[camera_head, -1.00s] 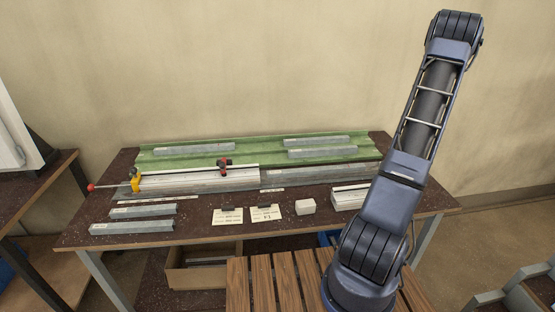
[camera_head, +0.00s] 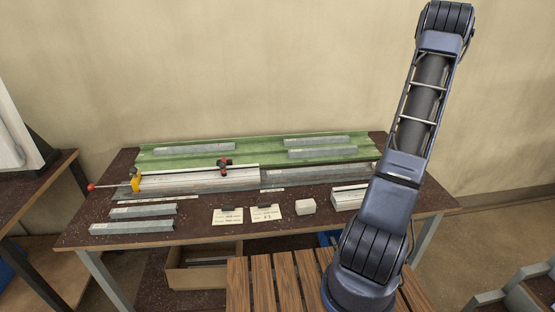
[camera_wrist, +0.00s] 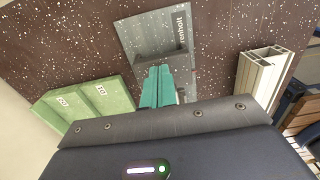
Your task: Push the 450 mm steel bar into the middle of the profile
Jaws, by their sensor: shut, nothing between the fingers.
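In the head view a pale profile (camera_head: 200,178) lies along the bench in a clamp fixture with a yellow part (camera_head: 136,180) and a red-knobbed lever (camera_head: 91,187). My gripper is not visible in the head view.
A green tray (camera_head: 255,143) with several steel bars lies behind; its numbered end (camera_wrist: 80,108) shows in the wrist view. Two bars (camera_head: 133,227) lie front left. Two cards (camera_head: 265,212), a pale block (camera_head: 306,207) and a short profile (camera_wrist: 262,75) lie nearer the front.

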